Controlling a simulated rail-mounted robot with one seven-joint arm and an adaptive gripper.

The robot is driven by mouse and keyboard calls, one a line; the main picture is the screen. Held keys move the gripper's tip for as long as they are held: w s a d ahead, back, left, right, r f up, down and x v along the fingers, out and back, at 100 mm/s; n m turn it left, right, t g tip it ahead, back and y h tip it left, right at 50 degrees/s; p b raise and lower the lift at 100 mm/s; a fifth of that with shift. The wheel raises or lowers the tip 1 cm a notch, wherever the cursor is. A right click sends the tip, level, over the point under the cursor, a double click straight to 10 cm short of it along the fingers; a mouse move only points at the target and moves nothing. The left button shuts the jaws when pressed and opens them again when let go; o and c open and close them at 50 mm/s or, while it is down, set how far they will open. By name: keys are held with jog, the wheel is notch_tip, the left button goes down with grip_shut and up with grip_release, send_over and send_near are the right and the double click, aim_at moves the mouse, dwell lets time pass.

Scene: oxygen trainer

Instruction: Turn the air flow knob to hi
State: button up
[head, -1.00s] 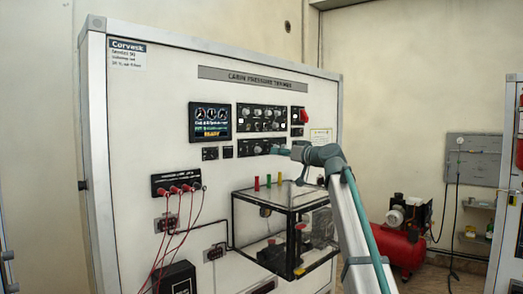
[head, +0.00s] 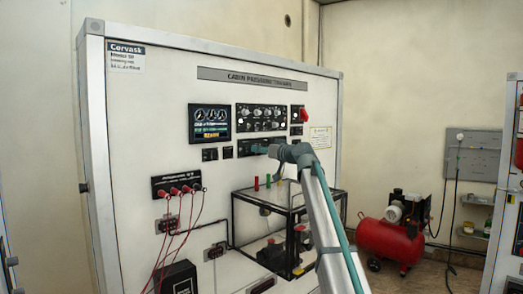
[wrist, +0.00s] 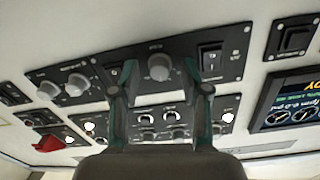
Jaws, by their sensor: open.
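The lower control strip (head: 244,147) is a dark panel on the white trainer board, partly hidden by my gripper (head: 264,150) in the head view. In the wrist view, where lettering looks upside down, this strip (wrist: 140,82) crosses the upper part. A single grey round knob (wrist: 159,66) sits between my two spread fingertips, and my gripper (wrist: 158,74) is open around it in the picture. I cannot tell whether either finger touches it. Two more grey knobs (wrist: 76,85) are on the strip's left part. The labels are too blurred to read, so I cannot confirm which knob is air flow.
A rocker switch (wrist: 210,56) is close beside the right finger. Another panel (wrist: 160,118) with several knobs lies behind the fingers. A lit display (wrist: 290,105) is at right.

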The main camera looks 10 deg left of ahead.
grip_shut()
jog(key=shift+m, duration=0.3)
jog(key=m+b, duration=0.1)
jog(key=m, duration=0.8)
dwell(0.6)
jog(key=shift+m, duration=0.3)
grip_release()
